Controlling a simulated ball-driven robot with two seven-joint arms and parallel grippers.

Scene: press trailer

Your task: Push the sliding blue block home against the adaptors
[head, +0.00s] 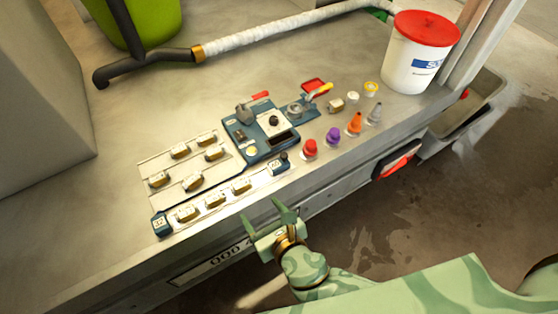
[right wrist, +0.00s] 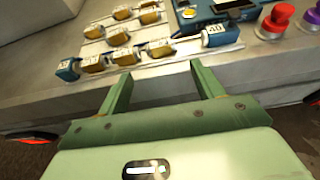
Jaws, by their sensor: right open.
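Two small blue blocks sit at the ends of the front rail on the bench. The left blue block (head: 160,223) is close beside the leftmost adaptor (head: 188,214); it also shows in the right wrist view (right wrist: 67,69). The right blue block (head: 279,164), marked 40 in the right wrist view (right wrist: 216,35), stands apart from the rightmost adaptor (head: 241,186), with bare rail between. I cannot tell which block slides. My right gripper (head: 260,208) is open and empty in front of the bench edge, short of the rail and touching neither block. My left gripper is out of view.
A blue press unit (head: 262,128) with levers stands behind the right block. Red (head: 310,148) and purple (head: 333,137) knobs and cones stand to its right. More adaptors lie on a plate (head: 150,165) behind the rail. A white bucket (head: 412,68) stands at the back right.

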